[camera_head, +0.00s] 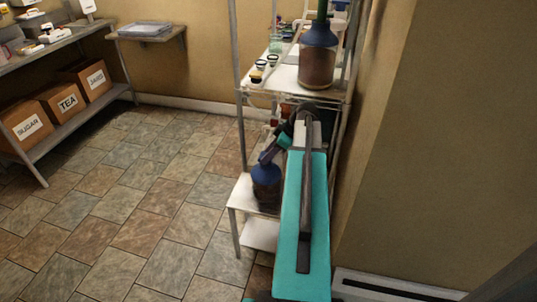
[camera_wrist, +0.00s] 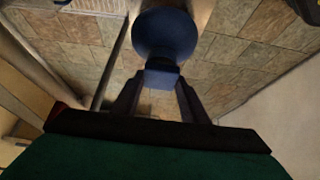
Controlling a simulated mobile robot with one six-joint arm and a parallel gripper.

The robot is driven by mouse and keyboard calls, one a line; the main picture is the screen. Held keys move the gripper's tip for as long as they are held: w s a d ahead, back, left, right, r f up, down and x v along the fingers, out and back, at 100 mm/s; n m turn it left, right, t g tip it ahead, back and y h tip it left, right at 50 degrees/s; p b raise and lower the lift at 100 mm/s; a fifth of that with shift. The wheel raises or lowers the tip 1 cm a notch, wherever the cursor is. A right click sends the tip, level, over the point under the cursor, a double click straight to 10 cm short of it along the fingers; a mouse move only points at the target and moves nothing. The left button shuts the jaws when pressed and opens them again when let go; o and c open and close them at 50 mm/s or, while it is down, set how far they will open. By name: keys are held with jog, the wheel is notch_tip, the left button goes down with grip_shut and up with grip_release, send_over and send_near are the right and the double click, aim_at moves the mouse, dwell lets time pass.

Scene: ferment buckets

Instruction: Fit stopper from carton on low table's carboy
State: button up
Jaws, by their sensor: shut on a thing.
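The low table (camera_head: 243,194) bears a carboy (camera_head: 266,182) with a blue upper part and a dark lower part. My gripper (camera_head: 268,154) is at the top of this carboy, angled down to the left. In the wrist view my gripper (camera_wrist: 161,82) is shut on a small dark-blue block, which appears to be the stopper (camera_wrist: 161,76). The round blue carboy (camera_wrist: 165,33) lies right beyond it, in line with the fingers. I cannot tell whether the stopper touches the carboy's mouth or sits in it. The carton is not clearly seen.
A metal rack (camera_head: 239,97) stands close behind the low table. Its upper shelf holds another carboy (camera_head: 318,58) and several small jars (camera_head: 265,66). A wall (camera_head: 410,150) is close on the right. Cartons marked sugar, tea and jars (camera_head: 62,100) sit at left. The tiled floor (camera_head: 150,190) is clear.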

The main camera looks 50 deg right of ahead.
dwell(0.4)
jog(key=o, duration=1.7)
jog(key=shift+r, duration=0.15)
jog(key=shift+r+p, duration=1.7)
jog(key=shift+r, duration=1.65)
